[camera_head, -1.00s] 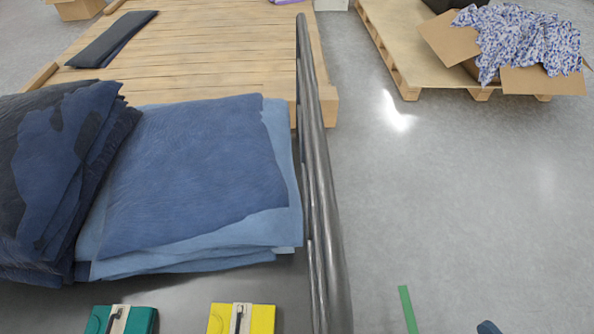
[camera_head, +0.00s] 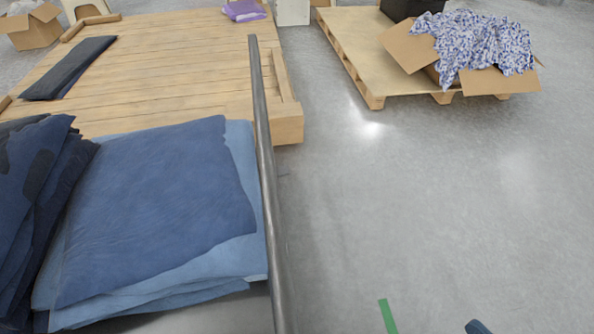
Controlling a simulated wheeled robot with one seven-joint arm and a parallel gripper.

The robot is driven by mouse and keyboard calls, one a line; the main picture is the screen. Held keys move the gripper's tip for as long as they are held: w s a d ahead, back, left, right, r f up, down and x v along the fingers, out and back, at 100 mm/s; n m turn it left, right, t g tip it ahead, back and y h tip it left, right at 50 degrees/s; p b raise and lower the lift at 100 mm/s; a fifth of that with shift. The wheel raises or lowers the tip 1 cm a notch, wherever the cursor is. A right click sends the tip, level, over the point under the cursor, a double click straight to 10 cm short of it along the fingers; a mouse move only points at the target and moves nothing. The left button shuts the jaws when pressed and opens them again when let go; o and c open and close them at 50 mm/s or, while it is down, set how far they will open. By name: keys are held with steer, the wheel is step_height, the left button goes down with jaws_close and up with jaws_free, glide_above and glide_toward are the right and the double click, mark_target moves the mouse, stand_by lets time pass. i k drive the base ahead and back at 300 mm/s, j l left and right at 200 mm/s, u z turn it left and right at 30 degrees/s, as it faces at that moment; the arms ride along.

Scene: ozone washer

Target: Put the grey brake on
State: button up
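No grey brake can be made out in the head view. A grey metal rail (camera_head: 265,170) runs from the upper middle down to the bottom edge, along the right side of a stack of folded blue cloth (camera_head: 155,205). I cannot tell whether a brake belongs to this rail. My gripper is not in view. A small dark blue shape (camera_head: 477,327) shows at the bottom edge, right of the middle; it is too cut off to name.
A wooden slatted platform (camera_head: 190,75) lies behind the cloth. A pallet (camera_head: 362,50) with an open cardboard box (camera_head: 410,50) of patterned cloth stands at the upper right. Green tape (camera_head: 387,316) marks the floor.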

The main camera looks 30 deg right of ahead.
mark_target(281, 171)
steer(key=i+l, duration=0.1)
steer(key=l, duration=0.25)
steer(key=l+z, duration=0.1)
steer(key=l, duration=0.25)
steer(key=i+l+u, duration=0.35)
steer(key=i, duration=0.25)
steer(key=i+l+u, duration=0.35)
steer(key=i+l, duration=0.2)
steer(key=i+l+u, duration=0.35)
steer(key=i+l, duration=0.15)
steer(key=l, duration=0.2)
steer(key=i+l, duration=0.1)
steer(key=i, duration=0.45)
